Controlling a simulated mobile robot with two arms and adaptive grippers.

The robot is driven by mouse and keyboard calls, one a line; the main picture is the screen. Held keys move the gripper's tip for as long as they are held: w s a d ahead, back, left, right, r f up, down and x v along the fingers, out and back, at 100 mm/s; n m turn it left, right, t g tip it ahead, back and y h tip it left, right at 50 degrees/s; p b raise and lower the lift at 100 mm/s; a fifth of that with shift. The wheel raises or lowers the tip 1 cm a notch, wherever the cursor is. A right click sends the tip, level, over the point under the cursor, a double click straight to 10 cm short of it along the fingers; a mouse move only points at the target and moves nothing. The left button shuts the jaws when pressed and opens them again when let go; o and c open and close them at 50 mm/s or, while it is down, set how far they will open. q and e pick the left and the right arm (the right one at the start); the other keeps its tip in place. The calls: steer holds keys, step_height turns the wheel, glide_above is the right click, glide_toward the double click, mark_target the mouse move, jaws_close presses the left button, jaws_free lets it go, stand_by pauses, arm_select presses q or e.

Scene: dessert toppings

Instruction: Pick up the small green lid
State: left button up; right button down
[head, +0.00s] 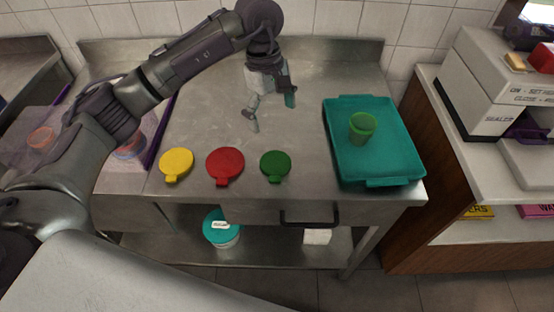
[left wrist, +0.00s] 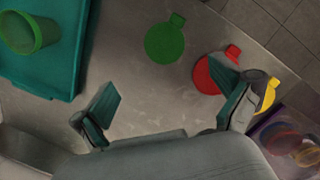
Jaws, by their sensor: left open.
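The small green lid (head: 275,165) lies flat near the front edge of the steel table, to the right of the red lid (head: 225,165) and the yellow lid (head: 176,163). It also shows in the left wrist view (left wrist: 164,43), beyond the fingertips and clear of them. My left gripper (head: 272,112) is open and empty above the table, behind the green lid in the head view. Its two fingers (left wrist: 168,105) stand wide apart in the left wrist view, and one overlaps the red lid there. My right gripper is not in view.
A teal tray (head: 400,172) holding a green cup (head: 361,130) stands to the right of the lids. A wooden cabinet (head: 440,215) borders the table on the right. A clear bin with containers is at the left. The middle of the table is clear.

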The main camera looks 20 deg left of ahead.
arm_select(q)
steer(key=p, duration=0.2)
glide_above(277, 163)
steer(key=f, duration=0.8)
steer(key=shift+w+a, duration=0.25)
steer(key=shift+w, duration=0.1)
steer(key=shift+s+f+p, duration=0.15)
steer(key=shift+f+p, duration=0.2)
steer(key=shift+f, duration=0.1)
step_height(277, 163, down, 4)
steer(key=shift+s+d+r+p, duration=0.1)
steer(key=shift+s+r+p, duration=0.1)
steer(key=shift+p, duration=0.6)
steer(key=shift+f, duration=0.4)
steer(key=shift+c, duration=0.3)
steer(key=c, duration=0.6)
